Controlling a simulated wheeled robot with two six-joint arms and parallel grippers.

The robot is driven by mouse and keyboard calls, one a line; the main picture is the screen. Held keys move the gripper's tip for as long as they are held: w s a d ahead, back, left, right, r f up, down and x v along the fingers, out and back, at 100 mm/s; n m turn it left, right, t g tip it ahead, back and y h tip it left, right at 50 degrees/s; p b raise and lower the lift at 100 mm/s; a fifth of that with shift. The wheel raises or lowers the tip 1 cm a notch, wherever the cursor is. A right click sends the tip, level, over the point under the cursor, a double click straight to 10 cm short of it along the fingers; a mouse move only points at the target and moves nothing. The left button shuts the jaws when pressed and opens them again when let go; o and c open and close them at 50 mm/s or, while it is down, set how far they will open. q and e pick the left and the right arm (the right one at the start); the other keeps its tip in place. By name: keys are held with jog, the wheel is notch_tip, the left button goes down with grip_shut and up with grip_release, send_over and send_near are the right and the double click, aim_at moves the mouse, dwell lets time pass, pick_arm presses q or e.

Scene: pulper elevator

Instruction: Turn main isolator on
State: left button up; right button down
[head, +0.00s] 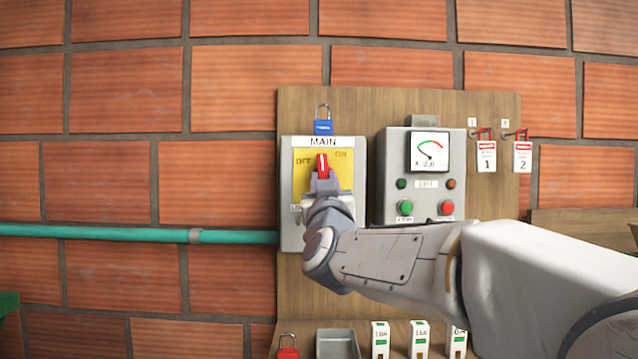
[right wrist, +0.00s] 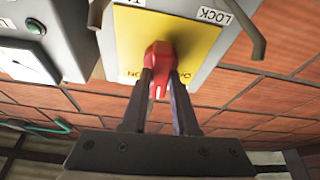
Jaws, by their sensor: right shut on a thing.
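The main isolator is a grey box (head: 296,232) marked MAIN, with a yellow plate (head: 342,172) reading OFF at left and ON at right. Its red handle (head: 322,163) stands close to upright in the head view, between the two words. In the right wrist view the red handle (right wrist: 159,58) sits between the two dark fingers of my right gripper (right wrist: 160,82). My right gripper (head: 323,180) is shut on the handle from below and hides the lower plate in the head view. My left gripper is not in view.
A blue padlock (head: 323,126) hangs above the isolator. A grey control box (head: 391,157) with a gauge and buttons is to its right. Tags 1 (head: 486,156) and 2 (head: 522,157) hang beyond. Below are a red padlock (head: 288,352), a grey tray (head: 337,345) and several fuses.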

jog(key=shift+a+f+m, duration=0.15)
jog(key=shift+a+m, duration=0.05)
jog(key=shift+m, duration=0.6)
jog(key=shift+h, duration=0.4)
jog(key=c, duration=0.7)
grip_release()
jog(key=shift+a, duration=0.1)
jog(key=shift+s, duration=0.1)
jog(key=b+v, duration=0.2)
jog(key=v, duration=0.8)
jog(key=shift+s, duration=0.1)
